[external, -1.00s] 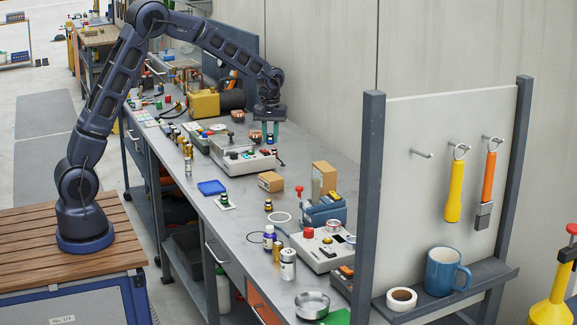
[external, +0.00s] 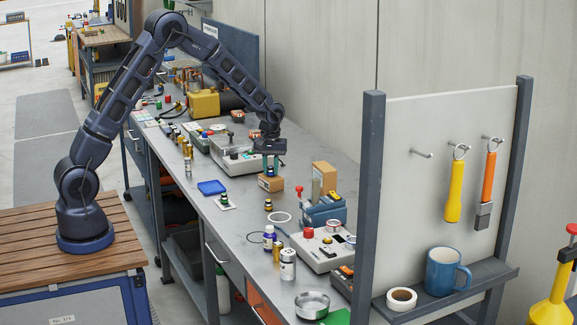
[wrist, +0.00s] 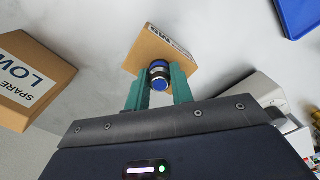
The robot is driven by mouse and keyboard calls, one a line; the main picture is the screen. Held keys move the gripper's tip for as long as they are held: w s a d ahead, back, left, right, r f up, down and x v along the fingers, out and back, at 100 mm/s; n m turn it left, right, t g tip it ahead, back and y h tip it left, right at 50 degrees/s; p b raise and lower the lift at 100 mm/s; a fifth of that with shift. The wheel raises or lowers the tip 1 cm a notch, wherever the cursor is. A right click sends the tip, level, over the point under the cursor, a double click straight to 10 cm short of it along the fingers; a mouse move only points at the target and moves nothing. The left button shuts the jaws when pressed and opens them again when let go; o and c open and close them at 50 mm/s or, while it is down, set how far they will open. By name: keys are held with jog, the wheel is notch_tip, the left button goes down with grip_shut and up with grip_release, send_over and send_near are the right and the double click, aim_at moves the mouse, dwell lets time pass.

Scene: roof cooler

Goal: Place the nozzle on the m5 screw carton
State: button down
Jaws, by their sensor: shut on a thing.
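My gripper (external: 271,163) has teal fingers and is shut on the nozzle, a small dark piece with blue bands. The nozzle (wrist: 159,75) shows between the fingertips in the wrist view. The small brown carton (external: 271,184) stands on the bench directly below my gripper in the external view. In the wrist view the carton (wrist: 148,48) lies just beyond the nozzle, with part of a printed label showing. The nozzle overlaps the carton's near edge there. I cannot tell whether the nozzle touches the carton's top.
A taller brown carton marked SPARE LOW (wrist: 30,82) stands to one side in the wrist view. A blue tray (external: 211,187) lies to the left. A blue device (external: 324,213) stands to the right.

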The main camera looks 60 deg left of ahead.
jog(key=c, duration=1.2)
grip_release()
jog(key=shift+f, duration=0.1)
notch_tip(320, 180, up, 12)
jog(key=s+d+r+m+t, duration=0.1)
jog(key=s+d+r+m, duration=0.1)
jog(key=s+r, duration=0.65)
jog(key=s+d+r+m+t, duration=0.15)
jog(key=s+r, duration=0.25)
jog(key=s, duration=0.4)
jog(key=s+d+r+m, duration=0.2)
jog(key=s+r, duration=0.1)
jog(key=s, duration=0.5)
jog(key=s+d+r+m+t, duration=0.15)
jog(key=s+r, duration=0.25)
jog(key=s, duration=0.4)
jog(key=s+f+m, duration=0.1)
jog(key=s+m, duration=0.1)
jog(key=s, duration=0.4)
jog(key=s+d+f+m, duration=0.1)
jog(key=s+f+m, duration=0.1)
jog(key=s, duration=0.5)
jog(key=shift+s+d+t, duration=0.3)
